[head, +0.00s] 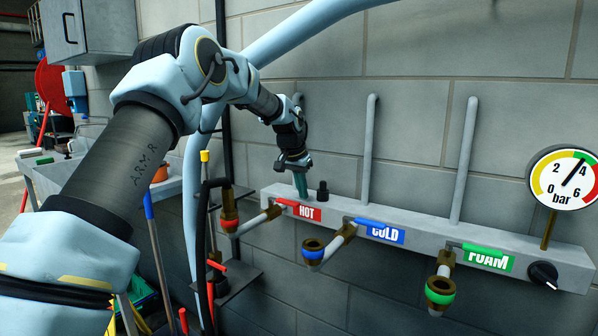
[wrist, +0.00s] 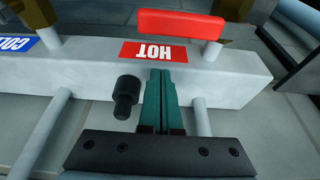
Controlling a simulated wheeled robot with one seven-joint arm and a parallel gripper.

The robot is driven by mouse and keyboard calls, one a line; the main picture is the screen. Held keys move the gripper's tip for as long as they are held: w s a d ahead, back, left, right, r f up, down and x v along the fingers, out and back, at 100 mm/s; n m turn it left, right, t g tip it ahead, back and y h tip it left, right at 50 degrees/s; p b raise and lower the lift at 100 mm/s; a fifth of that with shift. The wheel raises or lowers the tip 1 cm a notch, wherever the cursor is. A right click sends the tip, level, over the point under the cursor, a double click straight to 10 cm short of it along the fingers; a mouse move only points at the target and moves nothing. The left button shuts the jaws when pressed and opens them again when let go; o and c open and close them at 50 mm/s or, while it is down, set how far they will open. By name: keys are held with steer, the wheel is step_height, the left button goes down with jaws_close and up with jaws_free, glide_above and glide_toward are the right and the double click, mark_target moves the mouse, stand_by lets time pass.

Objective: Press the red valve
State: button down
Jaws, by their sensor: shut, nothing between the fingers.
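The red valve handle (wrist: 181,23) is a flat red bar at the top of the wrist view, just beyond the red HOT label (wrist: 158,52). In the head view the handle (head: 284,202) shows small beside the HOT label (head: 305,212). My gripper (head: 302,193) points down over the grey manifold (head: 345,213) behind the HOT label. In the wrist view its green fingers (wrist: 158,75) are shut together and empty. Their tips appear near the label's edge, short of the red handle. I cannot tell whether they touch the manifold.
A black knob (wrist: 126,97) stands beside the fingers. The blue COLD label (head: 380,231), green FOAM label (head: 488,258) and a gauge (head: 563,178) lie to the right along the manifold. Grey pipes (head: 369,150) rise behind. A light blue hose (head: 300,28) hangs close to my arm.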

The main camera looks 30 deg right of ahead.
mark_target(292, 202)
steer(key=shift+s+a+r+p, duration=0.15)
steer(key=shift+s+a, duration=0.15)
steer(key=shift+a, duration=0.3)
steer(key=shift+s+a+p, duration=0.1)
steer(key=shift+s+a, duration=0.25)
steer(key=shift+a, duration=0.2)
steer(key=shift+s+a+r+p, duration=0.15)
steer(key=shift+s+a, duration=0.15)
steer(key=shift+a, duration=0.3)
steer(key=shift+s+a+f+m, duration=0.1)
steer(key=shift+s+a+m, duration=0.2)
steer(key=shift+a+m, duration=0.35)
steer(key=m, duration=0.1)
steer(key=a+m+g+p, duration=0.1)
steer(key=shift+s+m, duration=0.35)
steer(key=w+a+m+g+p, duration=0.2)
steer(key=a+m+p, duration=0.1)
steer(key=a+m, duration=0.5)
steer(key=shift+a+g, duration=0.3)
steer(key=shift+g, duration=0.1)
steer(key=shift+w+a, duration=0.15)
